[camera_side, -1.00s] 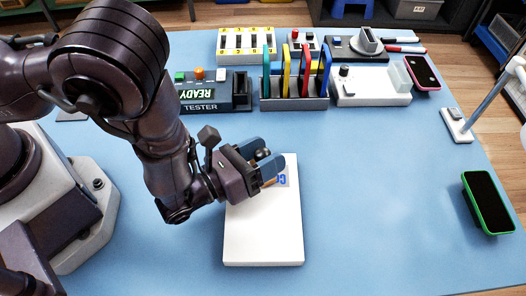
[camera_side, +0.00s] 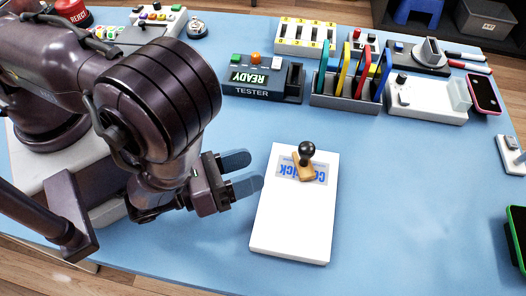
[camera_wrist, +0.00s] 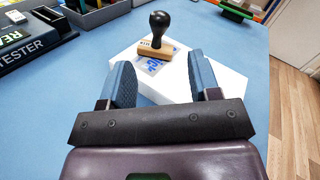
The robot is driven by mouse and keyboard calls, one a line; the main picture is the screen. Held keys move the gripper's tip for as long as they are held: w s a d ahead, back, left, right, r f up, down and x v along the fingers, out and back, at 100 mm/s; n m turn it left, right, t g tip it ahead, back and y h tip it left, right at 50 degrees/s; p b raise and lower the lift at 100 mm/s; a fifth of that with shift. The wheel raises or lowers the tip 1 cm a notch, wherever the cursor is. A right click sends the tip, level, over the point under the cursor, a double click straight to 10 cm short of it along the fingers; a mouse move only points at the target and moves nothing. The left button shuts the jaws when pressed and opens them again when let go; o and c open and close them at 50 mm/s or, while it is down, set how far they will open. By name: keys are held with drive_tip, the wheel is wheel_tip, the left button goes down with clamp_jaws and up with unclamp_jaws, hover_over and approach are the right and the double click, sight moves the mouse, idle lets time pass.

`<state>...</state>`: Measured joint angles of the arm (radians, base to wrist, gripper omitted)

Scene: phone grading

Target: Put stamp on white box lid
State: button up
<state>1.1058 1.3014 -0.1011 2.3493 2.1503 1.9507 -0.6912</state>
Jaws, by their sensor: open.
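The stamp (camera_side: 305,158) has a black round knob and a wooden base. It stands upright on the far part of the white box lid (camera_side: 285,222), over a grey label with blue print. My gripper (camera_side: 250,172) is open and empty, to the left of the lid and apart from the stamp. In the wrist view the stamp (camera_wrist: 158,38) stands ahead, beyond the two blue fingertips of my gripper (camera_wrist: 162,78), and the white lid (camera_wrist: 228,84) lies beneath and past them.
A tester (camera_side: 262,78) reading READY stands behind. A rack of coloured tools (camera_side: 346,98) and a white device with a knob (camera_side: 425,104) stand to its right. A green-edged phone (camera_side: 517,237) is at the right edge. The blue mat is clear right of the lid.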

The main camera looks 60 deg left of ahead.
drive_tip(key=shift+s, duration=0.2)
drive_tip(key=w+a+r+n+g+y, duration=0.2)
drive_tip(key=w+a+r+n+y, duration=0.2)
drive_tip(key=a+r+n+y, duration=0.4)
drive_tip(key=w+a+r+n+g+y, duration=0.25)
drive_tip(key=a+r+n+y, duration=0.3)
drive_tip(key=y, duration=0.35)
drive_tip(key=s+a+r+n+g, duration=0.55)
drive_tip(key=a+n+g, duration=0.45)
drive_tip(key=n+g, duration=0.2)
drive_tip(key=s+d+r+n+t+h, duration=0.2)
drive_tip(key=s+r+n+t+h, duration=0.1)
drive_tip(key=r+n+h, duration=0.6)
drive_tip(key=t+h, duration=0.1)
drive_tip(key=h, duration=0.2)
drive_tip(key=shift+d+t+h, duration=0.3)
drive_tip(key=shift+d+t, duration=0.05)
drive_tip(key=shift+d, duration=0.05)
drive_tip(key=shift+n, duration=0.25)
